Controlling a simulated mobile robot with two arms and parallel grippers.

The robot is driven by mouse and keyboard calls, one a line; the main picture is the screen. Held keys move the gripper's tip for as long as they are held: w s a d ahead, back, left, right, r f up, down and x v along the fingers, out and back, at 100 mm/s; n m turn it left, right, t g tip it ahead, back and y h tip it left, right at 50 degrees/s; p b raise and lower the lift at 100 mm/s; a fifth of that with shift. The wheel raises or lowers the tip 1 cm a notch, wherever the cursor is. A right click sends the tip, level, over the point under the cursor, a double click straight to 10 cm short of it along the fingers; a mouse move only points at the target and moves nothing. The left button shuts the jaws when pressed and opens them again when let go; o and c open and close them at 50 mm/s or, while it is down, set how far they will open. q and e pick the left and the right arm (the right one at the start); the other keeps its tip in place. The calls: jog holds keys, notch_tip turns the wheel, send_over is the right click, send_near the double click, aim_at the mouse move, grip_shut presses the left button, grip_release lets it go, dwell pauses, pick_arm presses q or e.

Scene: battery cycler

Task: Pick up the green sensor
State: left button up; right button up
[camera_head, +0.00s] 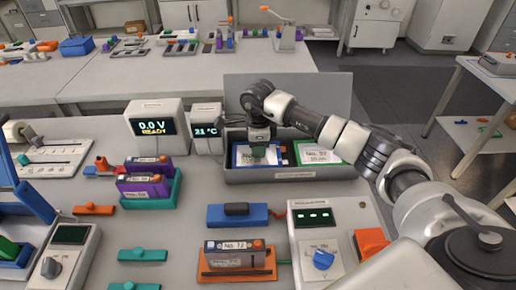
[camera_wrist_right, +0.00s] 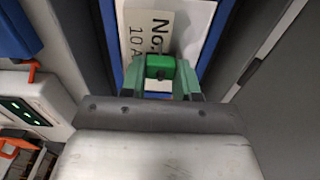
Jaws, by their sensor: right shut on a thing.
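My right gripper (camera_head: 259,150) reaches down into the open grey case (camera_head: 290,175), over a blue-framed plate with a white label (camera_head: 241,158). In the right wrist view, my right gripper (camera_wrist_right: 165,78) is shut on a small green block, the green sensor (camera_wrist_right: 160,66), with a dark spot on its near face. The sensor is in front of the blue-framed plate (camera_wrist_right: 137,40); whether it touches the plate I cannot tell. My left gripper is not in view.
A green-framed plate (camera_head: 318,152) fills the case's right side, and the raised grey lid (camera_head: 300,97) stands behind. A "21 °C" display (camera_head: 206,131) and a "0.0 V READY" display (camera_head: 155,124) stand left. A blue clamp-like block (camera_head: 237,215) and a control panel (camera_head: 321,235) lie in front.

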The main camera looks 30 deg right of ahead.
jog(key=shift+r, duration=0.45)
notch_tip(320, 180, up, 3)
jog(key=shift+f+b, duration=0.1)
jog(key=shift+b, duration=0.55)
jog(key=s+d+r+b, duration=0.2)
jog(key=s+d+r, duration=0.4)
jog(key=s, duration=0.3)
jog(key=shift+s+d+r, duration=0.15)
jog(key=shift+s+r, duration=0.25)
jog(key=shift+r, duration=0.05)
